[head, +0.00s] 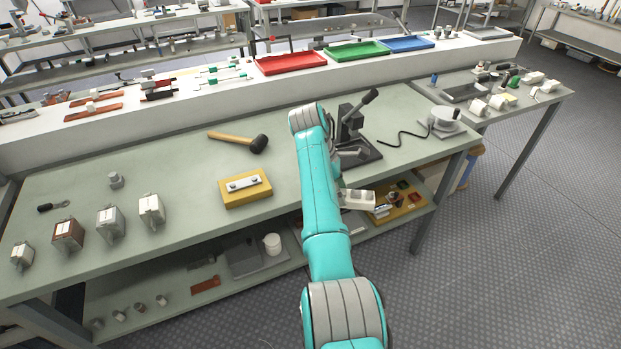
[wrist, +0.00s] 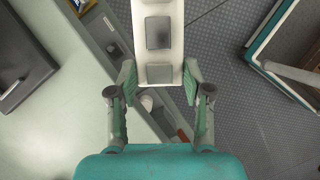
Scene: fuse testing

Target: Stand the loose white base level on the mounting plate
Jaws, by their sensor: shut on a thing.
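My gripper (wrist: 160,78) is shut on the white base (wrist: 159,56), one finger on each long side. The base is a long white block with grey parts along its face. In the head view the white base (head: 357,199) shows just right of my arm, held in the air by the bench's front edge; my arm hides most of the gripper. A yellow block with a pale, two-bolt plate (head: 243,184) lies on the bench left of my arm. A black plate with a lever device (head: 369,152) stands behind the base. I cannot tell which is the mounting plate.
A mallet (head: 240,139) lies on the bench (head: 190,210). Several fuse-like blocks (head: 110,222) stand at the left. A black cable (head: 401,137) and grey round device (head: 441,121) are at the right. A yellow tray (head: 412,203) is on the lower shelf.

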